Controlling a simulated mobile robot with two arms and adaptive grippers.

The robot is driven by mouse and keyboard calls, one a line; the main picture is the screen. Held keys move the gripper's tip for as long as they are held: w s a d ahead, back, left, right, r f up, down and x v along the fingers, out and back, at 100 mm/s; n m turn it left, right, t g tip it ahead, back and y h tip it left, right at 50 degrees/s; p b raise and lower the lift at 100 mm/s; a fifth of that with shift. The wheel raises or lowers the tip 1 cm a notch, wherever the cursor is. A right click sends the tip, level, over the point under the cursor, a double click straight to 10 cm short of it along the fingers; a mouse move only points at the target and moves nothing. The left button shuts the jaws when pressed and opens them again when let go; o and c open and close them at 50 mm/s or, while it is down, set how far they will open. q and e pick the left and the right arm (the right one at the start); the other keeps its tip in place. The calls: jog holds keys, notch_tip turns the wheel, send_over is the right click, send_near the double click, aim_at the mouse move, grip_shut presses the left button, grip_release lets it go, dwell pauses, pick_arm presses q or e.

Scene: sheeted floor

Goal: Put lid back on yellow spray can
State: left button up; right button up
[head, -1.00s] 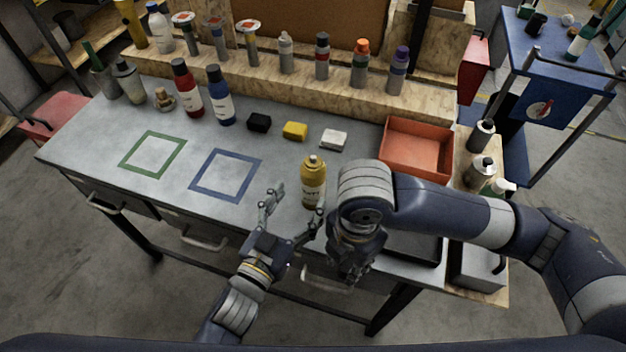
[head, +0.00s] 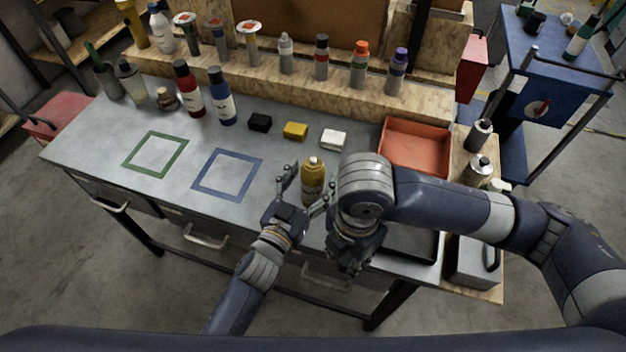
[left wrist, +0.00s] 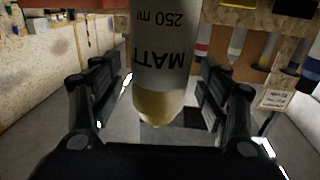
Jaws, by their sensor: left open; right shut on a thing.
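The yellow spray can (head: 313,178) stands upright near the front edge of the grey workbench, and no separate lid is visible on its top. My left gripper (head: 309,188) is open, with one finger on each side of the can. In the left wrist view the can (left wrist: 160,60) appears upside down between the open fingers, with gaps showing on both sides. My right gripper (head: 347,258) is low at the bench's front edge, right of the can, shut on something. My own wrist hides what it holds, and I cannot make out a lid.
Black, yellow (head: 295,131) and white (head: 333,139) blocks lie behind the can. An orange-red tray (head: 414,168) stands at right, and a dark tray (head: 408,243) lies below my right forearm. Bottles line the back. The bench at left, with green and blue squares (head: 227,176), is clear.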

pick_arm(q)
jog(key=shift+w+d, duration=0.2)
jog(key=shift+w, duration=0.25)
pick_arm(e)
jog(key=shift+r, duration=0.1)
pick_arm(q)
jog(key=shift+s, duration=0.1)
jog(key=c, duration=1.3)
jog(key=shift+r, duration=0.1)
